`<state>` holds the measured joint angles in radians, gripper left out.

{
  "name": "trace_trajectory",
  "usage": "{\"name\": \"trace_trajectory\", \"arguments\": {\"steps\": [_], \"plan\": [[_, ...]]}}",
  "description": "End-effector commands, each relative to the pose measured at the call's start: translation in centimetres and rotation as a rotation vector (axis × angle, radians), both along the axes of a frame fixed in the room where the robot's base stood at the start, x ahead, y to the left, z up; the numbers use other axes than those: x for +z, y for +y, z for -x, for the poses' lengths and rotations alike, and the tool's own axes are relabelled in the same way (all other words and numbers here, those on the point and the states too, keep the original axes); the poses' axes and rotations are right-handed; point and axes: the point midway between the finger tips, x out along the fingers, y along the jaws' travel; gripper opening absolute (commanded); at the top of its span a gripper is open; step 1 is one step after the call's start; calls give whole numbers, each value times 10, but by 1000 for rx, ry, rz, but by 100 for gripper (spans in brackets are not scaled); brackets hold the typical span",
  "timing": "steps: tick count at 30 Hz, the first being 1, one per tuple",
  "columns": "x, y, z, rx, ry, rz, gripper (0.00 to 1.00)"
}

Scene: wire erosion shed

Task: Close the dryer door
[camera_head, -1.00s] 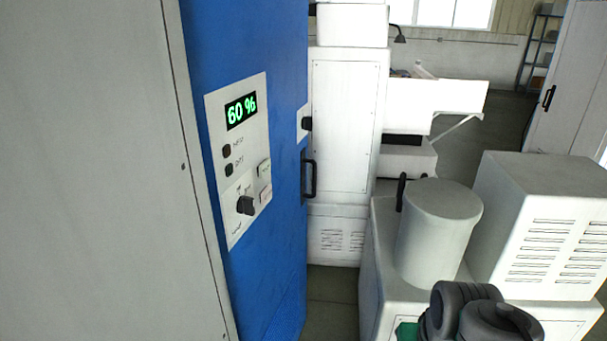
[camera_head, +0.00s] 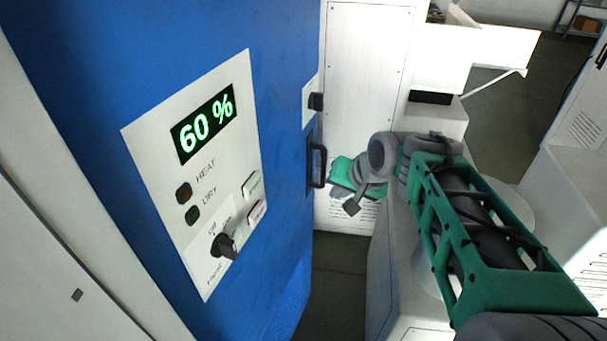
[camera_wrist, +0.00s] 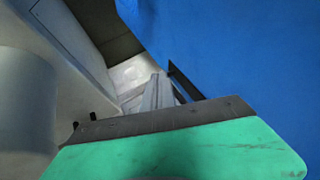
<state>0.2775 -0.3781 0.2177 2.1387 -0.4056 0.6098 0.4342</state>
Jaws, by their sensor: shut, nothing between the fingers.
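The dryer (camera_head: 275,90) is a blue cabinet filling the left and middle of the head view. A black bar handle (camera_head: 319,166) stands out at its right edge, beside a small latch-like black knob (camera_head: 316,101). The door's seam is not clear, so I cannot tell how far it stands open. My gripper (camera_head: 346,190), green and grey, is just right of the handle, apparently apart from it, shut and empty. In the wrist view its green body (camera_wrist: 190,150) fills the bottom, with the dryer's blue face (camera_wrist: 235,50) at the right.
A white control panel (camera_head: 200,170) on the dryer shows 60 % above a knob (camera_head: 223,246). A white cabinet (camera_head: 365,70) stands behind my gripper. Pale machine housings (camera_head: 575,215) crowd the right. A narrow strip of floor (camera_head: 338,275) is free beside the dryer.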

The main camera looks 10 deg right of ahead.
Motion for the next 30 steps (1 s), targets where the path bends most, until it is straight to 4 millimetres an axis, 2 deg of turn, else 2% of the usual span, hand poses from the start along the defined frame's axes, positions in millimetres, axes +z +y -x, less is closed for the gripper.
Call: {"name": "trace_trajectory", "arguments": {"steps": [1,5,17,21,24,30], "plan": [[9,-3,-12,-27,-17,-39,0],[-1,4,-23,-30,-25,-60,0],[-69,20,-70,-31,-22,-55,0],[-68,41,-83,-28,-26,-54,0],[-69,50,-89,-31,-27,-53,0],[-70,53,-92,-34,-28,-54,0]]}}
